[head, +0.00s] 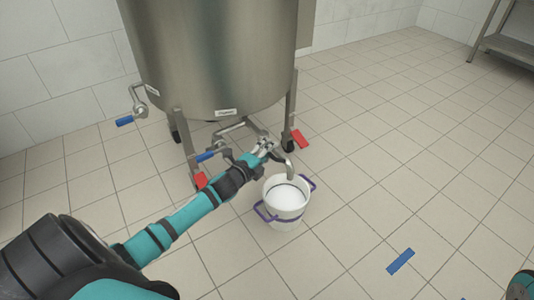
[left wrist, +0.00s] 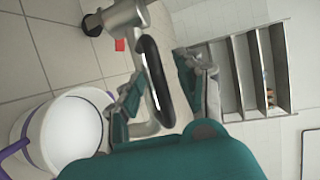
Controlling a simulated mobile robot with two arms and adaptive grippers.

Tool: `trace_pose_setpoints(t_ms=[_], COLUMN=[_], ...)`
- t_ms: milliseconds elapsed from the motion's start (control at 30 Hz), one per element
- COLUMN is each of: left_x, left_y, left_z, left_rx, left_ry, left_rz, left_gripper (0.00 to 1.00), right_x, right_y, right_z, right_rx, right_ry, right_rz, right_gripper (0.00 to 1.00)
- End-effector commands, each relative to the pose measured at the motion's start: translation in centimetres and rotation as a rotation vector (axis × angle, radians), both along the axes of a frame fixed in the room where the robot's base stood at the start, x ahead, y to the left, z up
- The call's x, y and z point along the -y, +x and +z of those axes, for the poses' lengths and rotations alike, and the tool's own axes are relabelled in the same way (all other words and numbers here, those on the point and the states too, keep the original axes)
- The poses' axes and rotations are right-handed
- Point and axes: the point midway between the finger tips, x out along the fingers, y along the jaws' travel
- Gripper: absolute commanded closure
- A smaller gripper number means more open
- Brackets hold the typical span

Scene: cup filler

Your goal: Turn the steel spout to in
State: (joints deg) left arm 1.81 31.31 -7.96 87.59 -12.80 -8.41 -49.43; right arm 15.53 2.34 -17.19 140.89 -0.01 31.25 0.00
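The steel spout (head: 290,170) comes out under the large steel tank (head: 215,50) in the head view. Its curved end points down over the white bucket (head: 285,218). My left gripper (head: 265,149) is at the spout's upper part. In the left wrist view, the steel spout (left wrist: 128,14) with a black curved part (left wrist: 155,75) passes between the fingers of my left gripper (left wrist: 158,88). The fingers stand apart, one on each side, with a gap visible on the right; contact is unclear.
The bucket has purple handles and white contents. Valves with blue handles (head: 125,121) sit at the tank's left and below it.

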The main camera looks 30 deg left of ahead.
Motion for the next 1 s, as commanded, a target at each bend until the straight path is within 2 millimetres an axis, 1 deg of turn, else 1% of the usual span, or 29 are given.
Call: trace_pose_setpoints(t_ms=[167, 267, 400, 467, 1000], left_x=[-0.02, -0.02, -0.02, -0.02, 0.07], left_y=[-0.01, -0.02, -0.03, -0.03, -0.03], left_z=[0.02, 0.02, 0.02, 0.02, -0.11], left_rx=[0.000, 0.000, 0.000, 0.000, -0.003], left_ry=[0.000, 0.000, 0.000, 0.000, -0.004], left_rz=[0.000, 0.000, 0.000, 0.000, 0.007], left_gripper=[0.64, 0.75, 0.94, 1.00, 1.00], right_x=[0.00, 0.00, -0.01, -0.01, -0.01], right_y=[-0.01, -0.01, 0.00, 0.00, 0.03], right_z=[0.04, 0.04, 0.03, 0.02, -0.04], right_rx=[0.000, 0.000, 0.000, 0.000, -0.001], right_ry=[0.000, 0.000, 0.000, 0.000, 0.001], right_rz=[0.000, 0.000, 0.000, 0.000, 0.001], right_gripper=[0.56, 0.56, 0.56, 0.56, 0.56])
